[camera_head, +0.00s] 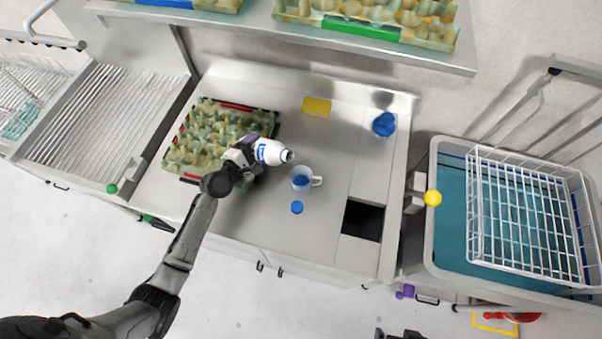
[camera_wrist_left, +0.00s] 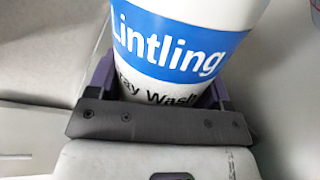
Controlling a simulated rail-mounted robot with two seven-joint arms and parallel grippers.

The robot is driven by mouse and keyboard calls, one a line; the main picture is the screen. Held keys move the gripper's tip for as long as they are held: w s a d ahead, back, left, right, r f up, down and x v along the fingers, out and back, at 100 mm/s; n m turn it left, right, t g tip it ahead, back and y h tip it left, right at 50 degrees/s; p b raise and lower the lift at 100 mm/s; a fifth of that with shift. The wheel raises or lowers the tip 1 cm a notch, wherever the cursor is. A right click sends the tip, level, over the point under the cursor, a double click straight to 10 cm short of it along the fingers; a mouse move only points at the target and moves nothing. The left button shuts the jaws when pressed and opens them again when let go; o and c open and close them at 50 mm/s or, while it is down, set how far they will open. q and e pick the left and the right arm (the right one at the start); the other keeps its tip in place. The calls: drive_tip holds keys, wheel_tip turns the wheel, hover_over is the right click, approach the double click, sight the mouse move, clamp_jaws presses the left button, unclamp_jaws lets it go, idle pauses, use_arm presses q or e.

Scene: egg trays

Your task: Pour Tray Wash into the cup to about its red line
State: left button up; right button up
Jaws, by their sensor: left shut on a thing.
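My left gripper (camera_head: 252,155) is shut on the Tray Wash bottle (camera_head: 270,152), white with a blue label. The bottle is tipped over, its open-looking neck pointing right, just behind and left of the cup's rim. In the left wrist view, the bottle (camera_wrist_left: 180,45) sits between the fingers, its label partly readable. The cup (camera_head: 308,172) is pale, with its handle to the right, and stands on the counter. Something blue shows inside it; its level, the red line and any stream cannot be made out. Dark parts at the bottom edge may be my right gripper (camera_head: 400,335), mostly cut off.
A blue cap (camera_head: 297,207) lies in front of the cup. An egg tray (camera_head: 176,153) is at left under my arm. A yellow sponge-like block (camera_head: 316,106) and a blue object (camera_head: 384,124) are behind. A square dark opening (camera_head: 363,220) lies at right.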

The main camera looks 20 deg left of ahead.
sight(271, 158)
use_arm(q)
drive_tip(key=shift+d+r+p, duration=0.15)
drive_tip(key=shift+r+p, duration=0.25)
drive_tip(key=shift+r, duration=0.25)
drive_tip(key=shift+d+r+n+p, duration=0.2)
drive_tip(key=shift+r+n+p, duration=0.2)
drive_tip(key=shift+n+p, duration=0.1)
drive_tip(key=shift+s+d+f+n+h+b, duration=0.1)
drive_tip(key=shift+d+f+n+h+b, duration=0.15)
drive_tip(key=shift+d+f+n+b, duration=0.25)
drive_tip(key=shift+d+f+n+h+b, duration=0.25)
drive_tip(key=shift+f+n+b, duration=0.15)
drive_tip(key=shift+f, duration=0.15)
drive_tip(key=shift+s+d+r+n+p, duration=0.15)
drive_tip(key=shift+d+r+n+p, duration=0.25)
drive_tip(key=shift+n+p, duration=0.15)
drive_tip(key=shift+d+f+n+t, duration=0.1)
drive_tip(key=shift+f+n+t, duration=0.15)
drive_tip(key=shift+n, duration=0.4)
drive_tip(key=shift+d+n+t+h, duration=0.1)
drive_tip(key=shift+n+t+h, duration=0.25)
drive_tip(key=shift+n, duration=0.65)
drive_tip(key=n, duration=0.1)
drive_tip(key=d+n+b, duration=0.1)
drive_tip(key=n, duration=0.1)
drive_tip(key=shift+s+d+f+h, duration=0.1)
drive_tip(key=shift+s+f+h, duration=0.05)
drive_tip(key=shift+f+h, duration=0.2)
drive_tip(key=shift+n, duration=0.3)
